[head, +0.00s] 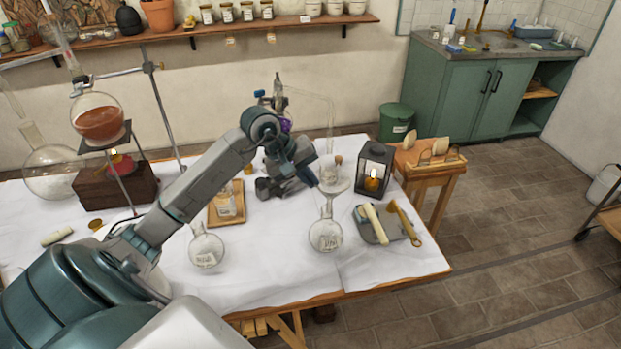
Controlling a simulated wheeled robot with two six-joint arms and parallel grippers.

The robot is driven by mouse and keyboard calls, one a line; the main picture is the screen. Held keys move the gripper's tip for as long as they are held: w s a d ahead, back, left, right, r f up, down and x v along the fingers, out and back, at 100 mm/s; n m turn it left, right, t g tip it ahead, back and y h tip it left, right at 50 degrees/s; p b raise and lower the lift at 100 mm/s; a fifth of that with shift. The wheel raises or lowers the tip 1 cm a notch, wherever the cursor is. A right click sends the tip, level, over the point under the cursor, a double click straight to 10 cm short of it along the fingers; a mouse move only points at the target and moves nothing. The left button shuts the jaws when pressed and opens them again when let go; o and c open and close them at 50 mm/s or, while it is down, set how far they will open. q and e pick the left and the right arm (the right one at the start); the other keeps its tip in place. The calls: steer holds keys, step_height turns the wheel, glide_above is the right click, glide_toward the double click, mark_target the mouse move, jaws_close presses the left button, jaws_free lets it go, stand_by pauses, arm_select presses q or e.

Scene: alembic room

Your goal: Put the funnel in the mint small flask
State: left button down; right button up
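A clear glass funnel (336,178) stands out at the right of my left gripper (309,180), its cone upward and its stem pointing down. Directly below it in the picture is a small round clear flask (325,236) with a pale label. The stem overlaps the flask's neck; I cannot tell whether it is inside. A similar small labelled flask (207,249) stands farther left. The label writing is too small to tell which is mint. My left gripper's fingers are close beside the funnel; their gap and any contact are unclear. My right gripper is not in view.
A black lantern (373,172) and a grey tray (372,228) with a pestle-like tool stand right of the funnel. A wooden tray (227,205) lies behind the left flask. A burner stand with an amber flask (98,120) is at left. White cloth between the two flasks is clear.

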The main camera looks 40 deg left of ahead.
arm_select(q)
steer(key=shift+d+f+b, duration=0.3)
steer(key=shift+f+b, duration=0.3)
steer(key=shift+b, duration=0.05)
stand_by(0.8)
steer(key=shift+s+d+f+b, duration=0.1)
steer(key=shift+d+f+b, duration=0.15)
steer(key=shift+f+b, duration=0.7)
stand_by(0.8)
steer(key=shift+r, duration=0.2)
steer(key=a, duration=0.1)
steer(key=a+b, duration=0.1)
steer(key=shift+w+a+f, duration=0.1)
steer(key=shift+w+a, duration=0.1)
steer(key=shift+a, duration=0.1)
stand_by(1.0)
